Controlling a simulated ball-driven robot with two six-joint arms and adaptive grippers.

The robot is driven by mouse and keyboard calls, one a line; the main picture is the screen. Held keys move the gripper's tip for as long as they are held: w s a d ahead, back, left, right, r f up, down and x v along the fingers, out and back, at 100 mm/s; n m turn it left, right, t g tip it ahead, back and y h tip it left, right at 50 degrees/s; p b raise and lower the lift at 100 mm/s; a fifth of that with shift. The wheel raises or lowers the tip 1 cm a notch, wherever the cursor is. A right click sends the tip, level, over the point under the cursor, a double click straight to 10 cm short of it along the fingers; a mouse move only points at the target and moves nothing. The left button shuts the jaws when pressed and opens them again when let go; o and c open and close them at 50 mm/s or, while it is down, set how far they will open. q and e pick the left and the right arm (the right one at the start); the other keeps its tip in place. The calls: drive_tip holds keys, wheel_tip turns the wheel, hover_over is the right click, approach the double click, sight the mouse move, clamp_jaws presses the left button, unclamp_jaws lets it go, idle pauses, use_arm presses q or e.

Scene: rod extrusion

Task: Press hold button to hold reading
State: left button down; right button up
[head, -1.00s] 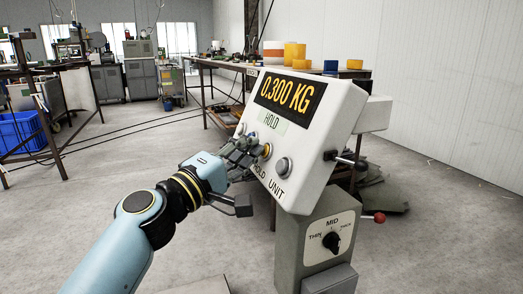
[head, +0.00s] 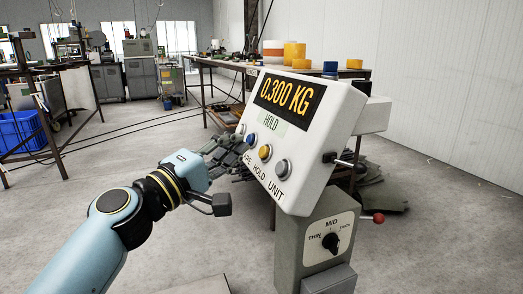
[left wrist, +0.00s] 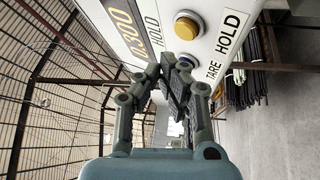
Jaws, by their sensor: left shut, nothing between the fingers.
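The yellow hold button (head: 265,152) sits between a blue button (head: 250,138) and a grey button (head: 284,167). My left gripper (head: 232,150) is shut and empty, just left of the panel. Its fingertips (left wrist: 172,70) are apart from the yellow button. My right gripper is not in view.
Below the box is a grey pedestal (head: 314,237) with a THIN-MID-THICK knob (head: 331,243) and a red-tipped lever (head: 376,218). A workbench (head: 207,64) with yellow and blue cylinders stands behind.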

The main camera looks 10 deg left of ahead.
use_arm(q)
drive_tip(key=shift+s+a+r, duration=0.4)
drive_tip(key=shift+s+a, duration=0.05)
drive_tip(key=shift+a, duration=0.25)
drive_tip(key=shift+s+a+r, duration=0.4)
drive_tip(key=shift+s+a, duration=0.05)
drive_tip(key=shift+a, duration=0.2)
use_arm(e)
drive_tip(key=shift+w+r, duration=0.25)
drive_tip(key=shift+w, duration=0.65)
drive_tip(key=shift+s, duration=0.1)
